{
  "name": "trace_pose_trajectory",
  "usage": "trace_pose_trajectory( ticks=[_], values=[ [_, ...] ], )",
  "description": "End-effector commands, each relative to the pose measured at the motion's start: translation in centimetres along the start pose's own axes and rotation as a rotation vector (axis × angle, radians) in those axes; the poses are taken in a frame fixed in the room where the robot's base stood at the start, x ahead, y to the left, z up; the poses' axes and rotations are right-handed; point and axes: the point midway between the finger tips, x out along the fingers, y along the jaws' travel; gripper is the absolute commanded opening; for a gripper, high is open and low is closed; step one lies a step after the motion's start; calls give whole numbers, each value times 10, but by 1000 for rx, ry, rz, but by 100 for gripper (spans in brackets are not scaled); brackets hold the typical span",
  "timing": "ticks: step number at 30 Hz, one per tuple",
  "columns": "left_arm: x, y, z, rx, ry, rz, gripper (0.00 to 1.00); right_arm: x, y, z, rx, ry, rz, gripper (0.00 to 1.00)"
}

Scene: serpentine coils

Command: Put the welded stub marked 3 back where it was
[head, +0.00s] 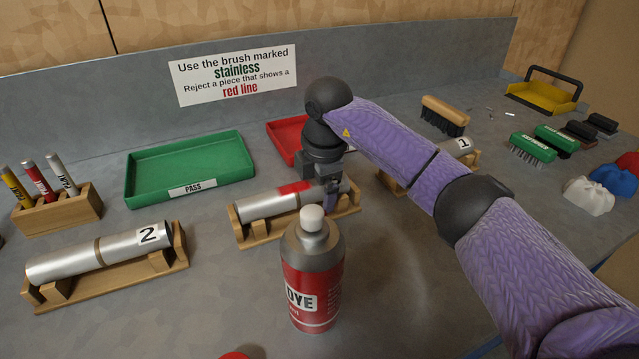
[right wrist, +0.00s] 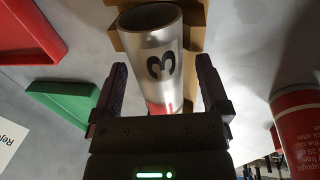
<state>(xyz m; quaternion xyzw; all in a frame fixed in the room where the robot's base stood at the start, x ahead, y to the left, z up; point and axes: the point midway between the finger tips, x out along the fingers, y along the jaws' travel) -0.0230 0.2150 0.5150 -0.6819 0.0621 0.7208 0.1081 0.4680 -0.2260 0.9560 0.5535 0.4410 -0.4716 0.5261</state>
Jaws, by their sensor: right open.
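The welded stub marked 3 (head: 264,206) is a silver tube with a red stained band around its middle. It appears to lie in the middle wooden cradle (head: 262,238), behind the dye bottle. In the right wrist view the stub (right wrist: 160,48) shows its black 3 and open end, with red at its lower end. My right gripper (head: 332,192) is over the right part of the stub. In the wrist view the open fingers (right wrist: 162,70) stand on either side of the tube, with gaps visible. My left gripper is out of view.
A red DYE bottle (head: 312,280) stands right in front of the middle cradle. Stub 2 (head: 100,253) lies in a left cradle, stub 1 (head: 455,149) in a right one. A green PASS tray (head: 190,170) and red tray (head: 283,133) are behind; brushes (head: 531,148) lie right.

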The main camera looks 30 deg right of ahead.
Motion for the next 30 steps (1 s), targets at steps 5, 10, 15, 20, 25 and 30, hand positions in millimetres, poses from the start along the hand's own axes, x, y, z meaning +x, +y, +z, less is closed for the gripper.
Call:
trace_pose_trajectory(
  ticks=[5, 10, 15, 20, 25, 30],
  values=[
    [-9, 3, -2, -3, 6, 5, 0, -26, 2, 0, -1, 1, 5, 96],
    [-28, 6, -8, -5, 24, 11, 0, -78, 3, 0, 0, 1, 7, 96],
    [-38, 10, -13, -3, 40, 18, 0, -115, 2, 0, 0, 1, 4, 96],
    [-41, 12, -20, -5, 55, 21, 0, -127, 1, 0, 1, 1, 1, 96],
    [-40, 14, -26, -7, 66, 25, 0, -126, 1, 0, 1, 1, 0, 96],
    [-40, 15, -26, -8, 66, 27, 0, -126, 1, 0, 0, 1, 0, 96]
  ],
)
